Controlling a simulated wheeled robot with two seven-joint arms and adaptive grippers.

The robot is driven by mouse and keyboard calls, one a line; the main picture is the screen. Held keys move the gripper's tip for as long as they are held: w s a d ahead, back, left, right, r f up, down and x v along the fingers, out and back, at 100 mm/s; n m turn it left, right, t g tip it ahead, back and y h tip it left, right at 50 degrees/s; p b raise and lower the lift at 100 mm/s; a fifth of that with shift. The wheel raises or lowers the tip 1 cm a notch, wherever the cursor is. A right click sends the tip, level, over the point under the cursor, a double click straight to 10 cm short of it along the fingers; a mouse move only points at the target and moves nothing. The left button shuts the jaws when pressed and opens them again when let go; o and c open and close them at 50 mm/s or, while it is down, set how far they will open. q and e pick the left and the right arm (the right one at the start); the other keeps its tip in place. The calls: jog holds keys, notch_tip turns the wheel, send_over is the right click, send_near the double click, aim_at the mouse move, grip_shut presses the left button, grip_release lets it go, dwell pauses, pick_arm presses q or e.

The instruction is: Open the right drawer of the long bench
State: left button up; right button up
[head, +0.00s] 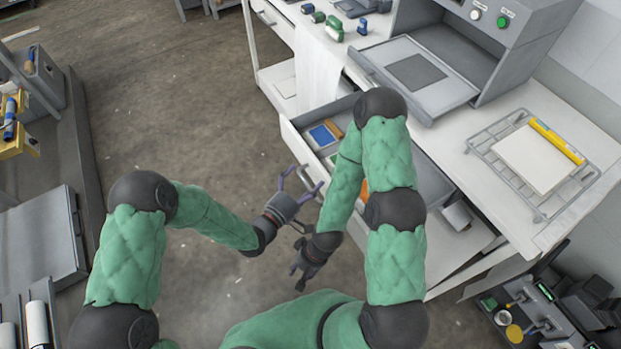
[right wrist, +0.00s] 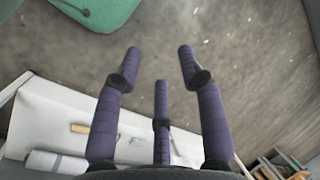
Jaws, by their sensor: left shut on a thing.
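The long white bench (head: 445,135) runs along the right of the head view. Its right drawer (head: 291,140) is pulled out, with blue, orange and other flat items showing inside. My right arm hides part of the drawer. My left gripper (head: 300,179) is shut on the drawer's grey bar handle (head: 322,184) at the drawer front. My right gripper (head: 298,268) is below it in the picture, apart from the drawer, over the floor. In the right wrist view its fingers (right wrist: 160,65) are spread and empty.
A press with an extended grey tray (head: 415,75) stands on the bench. A wire rack (head: 540,165) with a white sheet lies near the right end. A dark shelf (head: 75,150) stands at the left. The floor (head: 190,90) between is clear.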

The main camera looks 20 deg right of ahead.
pick_arm(q)
jog(key=shift+s+a+r, duration=0.25)
jog(key=shift+s+a, duration=0.05)
jog(key=shift+s, duration=0.1)
jog(key=shift+s+a+f, duration=0.1)
jog(key=shift+s+a, duration=0.55)
jog(key=shift+a, duration=0.05)
jog(key=c, duration=0.5)
jog(key=shift+s+a+f+b, duration=0.25)
jog(key=shift+s+a, duration=0.35)
jog(key=shift+a, duration=0.55)
jog(key=shift+s+a+f+b, duration=0.1)
jog(key=shift+s+a+f, duration=0.2)
jog(key=shift+s+a, duration=0.6)
jog(key=shift+s+a+f+b, duration=0.2)
jog(key=shift+s+a+f, duration=0.15)
jog(key=shift+a, duration=1)
jog(key=shift+c, duration=0.2)
